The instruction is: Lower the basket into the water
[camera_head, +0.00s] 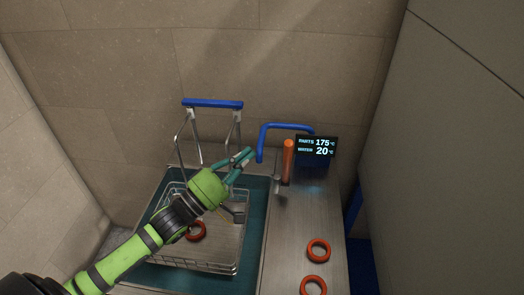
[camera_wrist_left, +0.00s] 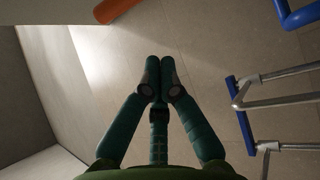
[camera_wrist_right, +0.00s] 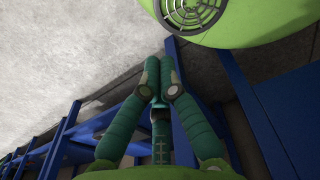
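The wire basket (camera_head: 190,264) is in or just over the teal tank (camera_head: 258,215); I cannot tell whether its floor touches water. One red ring (camera_head: 196,231) lies in it. A metal frame with a blue bar (camera_head: 212,104) rises behind the basket; the bar also shows in the left wrist view (camera_wrist_left: 240,115). My left gripper (camera_head: 248,156) is over the basket's far right side, right of and below the blue bar. Its fingertips (camera_wrist_left: 160,64) meet with nothing between them. My right gripper (camera_wrist_right: 160,66) is shut and empty, outside the head view.
An upright orange handle (camera_head: 288,162) stands close right of my left gripper. A blue curved bar (camera_head: 284,126) is behind it. A display (camera_head: 316,146) reads parts 175 and water 20. Two red rings (camera_head: 318,250) lie on the metal counter (camera_head: 283,235). Walls close the back and sides.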

